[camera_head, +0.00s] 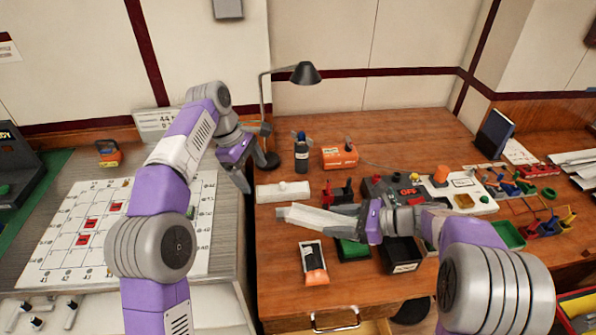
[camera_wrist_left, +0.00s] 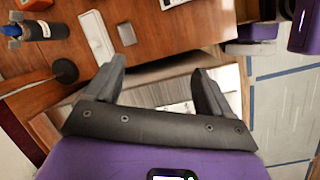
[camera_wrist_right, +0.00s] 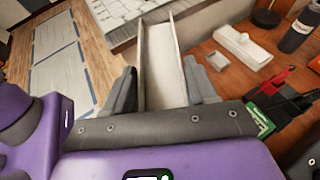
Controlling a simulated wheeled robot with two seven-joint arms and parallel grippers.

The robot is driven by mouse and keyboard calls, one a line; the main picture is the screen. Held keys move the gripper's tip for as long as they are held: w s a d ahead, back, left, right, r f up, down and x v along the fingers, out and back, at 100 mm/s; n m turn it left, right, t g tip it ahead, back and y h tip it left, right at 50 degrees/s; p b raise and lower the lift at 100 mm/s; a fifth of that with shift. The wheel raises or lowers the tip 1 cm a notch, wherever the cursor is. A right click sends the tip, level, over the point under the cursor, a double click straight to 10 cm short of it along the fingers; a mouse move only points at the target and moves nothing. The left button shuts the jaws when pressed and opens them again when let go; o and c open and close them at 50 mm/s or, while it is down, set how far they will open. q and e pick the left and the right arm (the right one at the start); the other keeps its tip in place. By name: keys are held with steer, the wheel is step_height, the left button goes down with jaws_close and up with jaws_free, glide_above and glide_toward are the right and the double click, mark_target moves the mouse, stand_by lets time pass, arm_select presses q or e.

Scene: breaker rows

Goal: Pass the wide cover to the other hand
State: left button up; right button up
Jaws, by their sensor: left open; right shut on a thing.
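The wide cover (camera_head: 318,218) is a long pale channel-shaped piece. My right gripper (camera_head: 358,220) is shut on one end of it and holds it over the front of the wooden desk, its free end pointing left. In the right wrist view the cover (camera_wrist_right: 163,68) stretches away between the fingers, open side showing. My left gripper (camera_head: 245,170) is open and empty above the gap between the desk and the grey table, up and left of the cover. In the left wrist view nothing is between its fingers (camera_wrist_left: 160,75).
A white block (camera_head: 283,192) lies on the desk behind the cover. A black lamp (camera_head: 305,74), a dark bottle (camera_head: 301,152) and an orange box (camera_head: 340,156) stand behind. An orange-and-black packet (camera_head: 314,264) lies in front. A grid sheet (camera_head: 90,225) covers the left table.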

arm_select(q)
steer(key=g, duration=0.2)
glide_toward(320, 220)
steer(key=w+a+r, duration=0.1)
steer(key=a+r, duration=0.2)
steer(key=r, duration=0.1)
steer(key=shift+h, duration=0.4)
steer(key=x, duration=1.1)
steer(key=shift+s+d+f, duration=0.1)
steer(key=shift+s+d, duration=0.2)
steer(key=shift+d, duration=0.15)
steer(key=c, duration=1.1)
steer(key=shift+c, duration=0.2)
arm_select(e)
steer(key=o, duration=1.2)
steer(key=shift+a, duration=0.1)
steer(key=shift+c, duration=0.2)
